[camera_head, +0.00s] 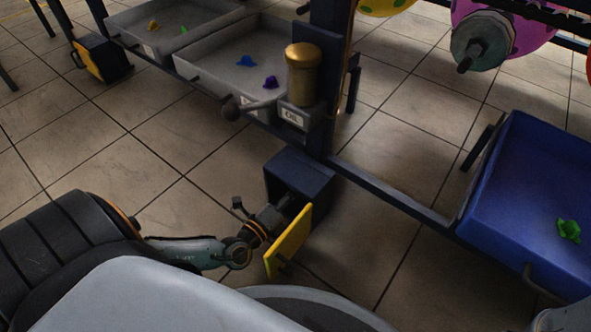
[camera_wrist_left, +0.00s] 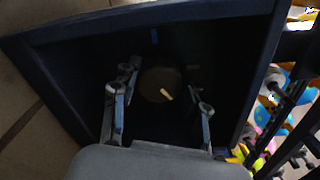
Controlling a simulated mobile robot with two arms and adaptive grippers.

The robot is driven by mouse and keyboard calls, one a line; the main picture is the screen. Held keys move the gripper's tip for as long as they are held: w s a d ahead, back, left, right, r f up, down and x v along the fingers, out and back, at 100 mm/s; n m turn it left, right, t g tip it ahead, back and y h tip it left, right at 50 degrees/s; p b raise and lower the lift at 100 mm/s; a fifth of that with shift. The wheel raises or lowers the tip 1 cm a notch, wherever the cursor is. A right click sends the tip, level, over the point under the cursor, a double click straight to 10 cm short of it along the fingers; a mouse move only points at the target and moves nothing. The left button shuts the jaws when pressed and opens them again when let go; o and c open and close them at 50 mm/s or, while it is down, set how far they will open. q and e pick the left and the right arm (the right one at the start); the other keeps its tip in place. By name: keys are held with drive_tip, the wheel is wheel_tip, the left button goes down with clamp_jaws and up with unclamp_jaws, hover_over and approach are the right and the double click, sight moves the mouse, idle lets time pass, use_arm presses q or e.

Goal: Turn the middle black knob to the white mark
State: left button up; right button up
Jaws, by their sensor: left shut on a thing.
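A dark round knob (camera_wrist_left: 160,82) sits inside a dark blue box, with a pale pointer line on its lower right part. My left gripper (camera_wrist_left: 163,92) is shut on this knob, one finger on each side. In the head view, my left arm reaches into the box (camera_head: 298,172) past its open yellow door (camera_head: 289,241). The knob is hidden there. In the wrist view, a small blue mark (camera_wrist_left: 154,36) shows above the knob on the dark back panel. I cannot make out a clear white mark.
The box (camera_wrist_left: 52,79) has walls close around the gripper. Grey trays (camera_head: 190,58) lie at the upper left and a blue bin (camera_head: 520,200) at the right.

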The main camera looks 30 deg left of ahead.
use_arm(q)
drive_tip(key=n, duration=0.5)
drive_tip(key=shift+f+n, duration=0.1)
drive_tip(key=shift+n, duration=0.2)
drive_tip(key=n, duration=0.5)
drive_tip(key=shift+f+n, duration=0.1)
drive_tip(key=shift+n, duration=0.3)
drive_tip(key=o, duration=1.1)
drive_tip(key=shift+o, duration=0.2)
drive_tip(key=s, duration=0.8)
drive_tip(key=s+a, duration=0.1)
drive_tip(key=s, duration=0.3)
